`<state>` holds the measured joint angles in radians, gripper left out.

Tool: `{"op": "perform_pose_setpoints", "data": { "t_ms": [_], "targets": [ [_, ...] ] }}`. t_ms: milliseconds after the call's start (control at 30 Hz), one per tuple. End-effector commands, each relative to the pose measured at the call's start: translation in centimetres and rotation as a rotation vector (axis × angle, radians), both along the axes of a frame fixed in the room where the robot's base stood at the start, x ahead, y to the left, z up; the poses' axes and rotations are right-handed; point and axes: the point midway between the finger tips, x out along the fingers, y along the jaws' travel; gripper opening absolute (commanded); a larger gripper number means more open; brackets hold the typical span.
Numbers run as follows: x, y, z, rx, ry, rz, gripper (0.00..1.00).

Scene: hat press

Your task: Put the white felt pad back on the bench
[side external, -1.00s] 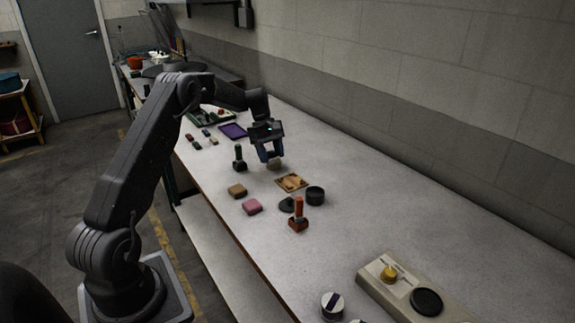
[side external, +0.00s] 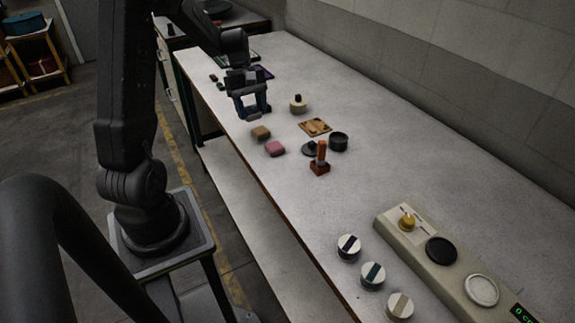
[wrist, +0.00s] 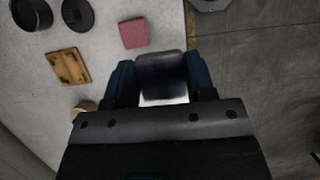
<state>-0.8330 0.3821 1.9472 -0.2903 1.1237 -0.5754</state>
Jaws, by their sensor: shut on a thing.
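My gripper (side external: 252,112) is above the bench (side external: 340,190), near its left edge and behind the tan block. In the wrist view my gripper (wrist: 161,82) is shut on a squarish pad, the white felt pad (wrist: 163,75); it is shaded dark in the middle with a pale lower edge. In the side view the pad is too dark and small to make out between the fingers.
A tan block (side external: 260,133) and a pink block (side external: 275,148) lie in front of my gripper. A cream piece with a dark knob (side external: 298,103), a wooden board (side external: 316,127), a black cup (side external: 339,142) and an orange-handled stamp (side external: 320,158) stand right. The bench's middle is clear.

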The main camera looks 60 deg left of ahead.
Motion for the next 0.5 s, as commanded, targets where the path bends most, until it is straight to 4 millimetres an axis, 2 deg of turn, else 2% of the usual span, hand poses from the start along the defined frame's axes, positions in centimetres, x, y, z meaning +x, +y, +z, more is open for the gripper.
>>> {"op": "perform_pose_setpoints", "data": {
  "t_ms": [100, 267, 367, 500],
  "targets": [
    [-2.0, -1.6, -0.2, 0.0, 0.001, -0.004, 0.28],
    [-3.1, -2.7, -0.5, 0.0, 0.003, -0.007, 0.28],
    [-2.6, -3.6, -1.2, -0.002, 0.004, -0.01, 0.28],
    [-0.6, -5.6, -2.9, -0.004, 0.006, -0.014, 0.28]
  ]
}}
